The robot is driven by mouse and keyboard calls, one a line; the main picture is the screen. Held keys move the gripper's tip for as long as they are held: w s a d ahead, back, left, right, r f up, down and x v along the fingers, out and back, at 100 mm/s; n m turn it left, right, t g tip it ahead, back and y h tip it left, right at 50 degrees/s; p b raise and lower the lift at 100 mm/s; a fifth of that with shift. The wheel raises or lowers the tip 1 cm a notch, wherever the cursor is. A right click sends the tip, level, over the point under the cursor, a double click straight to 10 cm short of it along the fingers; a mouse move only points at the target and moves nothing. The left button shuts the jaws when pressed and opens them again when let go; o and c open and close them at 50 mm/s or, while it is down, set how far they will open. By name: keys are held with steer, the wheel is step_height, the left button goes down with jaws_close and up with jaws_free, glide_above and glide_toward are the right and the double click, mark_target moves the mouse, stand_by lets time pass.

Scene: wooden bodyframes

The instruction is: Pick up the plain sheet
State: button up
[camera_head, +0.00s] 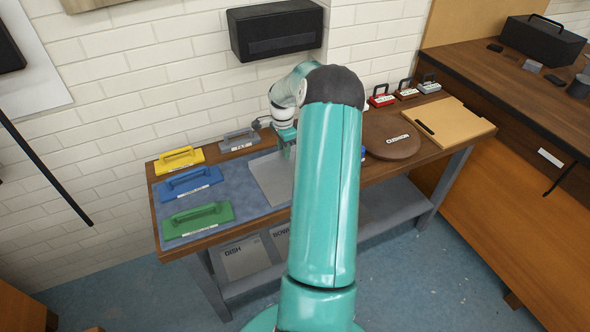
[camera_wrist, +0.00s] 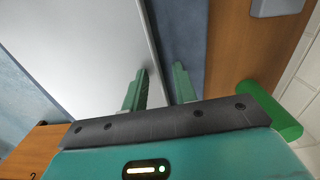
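The plain sheet is a light grey flat panel (camera_head: 268,180) on the blue mat (camera_head: 236,200), partly hidden behind my arm in the head view. In the wrist view the sheet (camera_wrist: 85,50) fills the upper left, and its straight edge runs between my fingers. My gripper (camera_wrist: 161,85) is open, with one green finger over the sheet and the other over the mat. In the head view my gripper (camera_head: 287,146) is at the sheet's far edge, partly hidden by my arm. I cannot tell whether the fingers touch the sheet.
Yellow (camera_head: 179,158), blue (camera_head: 189,181), green (camera_head: 198,219) and grey (camera_head: 239,140) handled blocks stand on the bench's left side. A round brown board (camera_head: 391,138) and a tan board (camera_head: 440,124) lie to the right. A black box (camera_head: 275,30) hangs on the wall above.

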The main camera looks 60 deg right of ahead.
jaws_close()
steer(key=shift+r, duration=0.1)
stand_by(0.3)
